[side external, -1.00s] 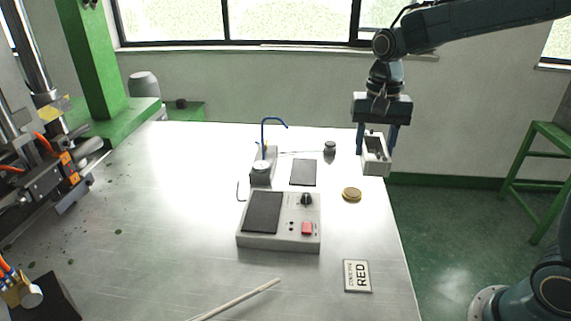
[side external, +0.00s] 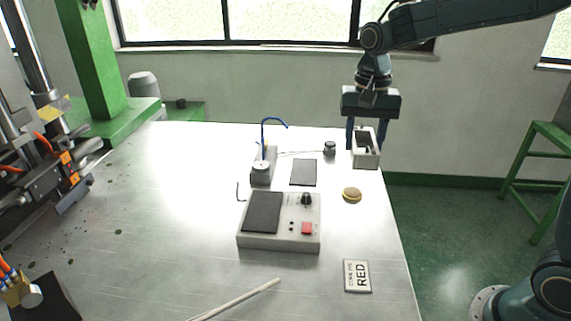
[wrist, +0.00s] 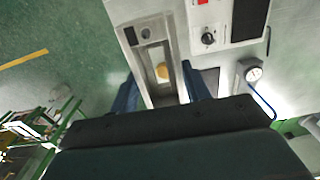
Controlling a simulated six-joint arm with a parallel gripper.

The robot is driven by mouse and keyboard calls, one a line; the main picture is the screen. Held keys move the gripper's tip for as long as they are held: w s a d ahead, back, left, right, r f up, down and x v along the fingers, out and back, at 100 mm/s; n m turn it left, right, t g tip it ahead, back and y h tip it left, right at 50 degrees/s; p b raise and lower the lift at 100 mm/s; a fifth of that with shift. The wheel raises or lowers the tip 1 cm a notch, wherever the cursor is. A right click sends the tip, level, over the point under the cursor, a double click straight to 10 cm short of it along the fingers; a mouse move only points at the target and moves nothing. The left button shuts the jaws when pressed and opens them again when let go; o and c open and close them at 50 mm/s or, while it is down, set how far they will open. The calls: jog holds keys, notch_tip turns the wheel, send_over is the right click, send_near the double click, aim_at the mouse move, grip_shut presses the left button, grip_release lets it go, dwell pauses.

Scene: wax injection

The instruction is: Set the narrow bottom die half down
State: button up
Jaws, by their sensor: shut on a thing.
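The narrow bottom die half (side external: 366,149) is a pale grey block with a long dark recess along its top. My gripper (side external: 366,135) is shut on it, one dark finger on each side, near the far right edge of the table. In the wrist view the die half (wrist: 168,92) lies between my two fingers (wrist: 160,90), with a dark hole near one end and a tan round spot showing in its slot. I cannot tell for certain whether its underside touches the table.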

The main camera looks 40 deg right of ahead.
jog(key=w+a+r, duration=0.3)
jog(key=w+a, duration=0.4)
jog(key=w, duration=0.2)
send_over(264, 209)
jog(key=shift+a+r, duration=0.15)
jog(key=shift+r, duration=0.25)
notch_tip(264, 209, down, 20)
dwell(1.0)
jog(key=shift+f, duration=0.15)
jog(key=o, duration=1.3)
